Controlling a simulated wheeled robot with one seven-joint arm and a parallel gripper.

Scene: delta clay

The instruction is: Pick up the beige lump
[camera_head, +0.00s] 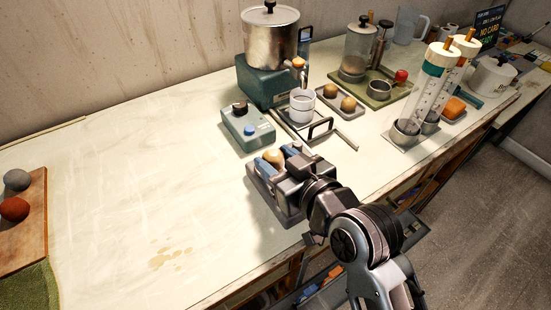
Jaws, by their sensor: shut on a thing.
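The beige lump (273,157) shows between the two blue-padded fingers of my gripper (276,160). My gripper is shut on it, low over a grey tray (290,218) near the table's front edge. The gripper body hides the lump's near side and much of the tray. I cannot tell whether the lump still touches the tray.
A teal control box (247,127) stands just behind my gripper. A metal pot on a teal base (270,40), a white cup (302,105) and a small tray with two tan lumps (340,114) are farther back. The table's left middle is clear.

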